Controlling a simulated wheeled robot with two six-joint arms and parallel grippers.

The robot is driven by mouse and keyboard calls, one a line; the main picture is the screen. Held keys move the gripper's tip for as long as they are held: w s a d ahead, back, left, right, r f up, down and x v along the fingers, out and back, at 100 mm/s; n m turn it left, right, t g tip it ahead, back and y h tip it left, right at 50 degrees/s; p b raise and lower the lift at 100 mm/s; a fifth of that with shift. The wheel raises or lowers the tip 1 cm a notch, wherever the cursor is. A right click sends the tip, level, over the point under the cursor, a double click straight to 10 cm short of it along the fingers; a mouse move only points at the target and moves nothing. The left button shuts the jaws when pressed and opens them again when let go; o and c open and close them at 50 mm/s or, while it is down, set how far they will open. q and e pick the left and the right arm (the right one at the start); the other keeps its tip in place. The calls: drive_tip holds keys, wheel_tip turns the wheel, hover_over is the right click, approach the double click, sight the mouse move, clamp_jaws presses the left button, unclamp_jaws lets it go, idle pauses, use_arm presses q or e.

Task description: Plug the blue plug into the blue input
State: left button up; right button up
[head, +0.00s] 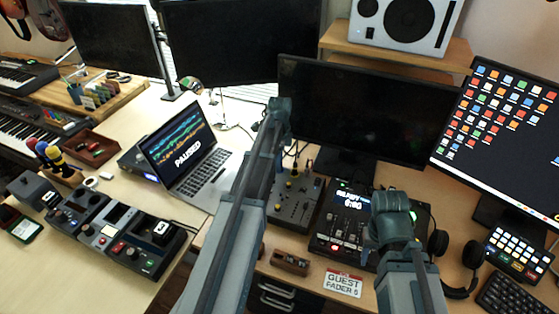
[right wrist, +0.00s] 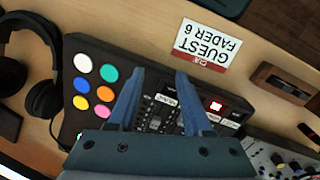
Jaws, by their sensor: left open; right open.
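I cannot make out a blue plug or a blue input for certain in either view.
A knob mixer (head: 292,203) lies left of the console. A guest fader label (head: 343,283) and small wooden box (head: 290,262) are at the desk's front. Headphones (head: 462,270) lie right. A laptop (head: 187,146) and a row of pedals (head: 113,238) are left. Monitors stand behind.

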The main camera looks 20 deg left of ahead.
use_arm(q)
drive_tip(key=shift+r, duration=0.1)
wheel_tip(320, 180, up, 14)
drive_tip(key=p, duration=1.3)
drive_tip(key=shift+f+p, duration=0.2)
drive_tip(key=shift+p, duration=0.15)
drive_tip(key=s+d+n+y, duration=0.1)
drive_tip(key=s+d+n, duration=0.9)
drive_tip(key=s+d, duration=1.3)
drive_tip(key=d, duration=0.3)
drive_tip(key=shift+s+n, duration=0.3)
drive_tip(key=shift+s, duration=0.05)
drive_tip(key=shift+d, duration=0.1)
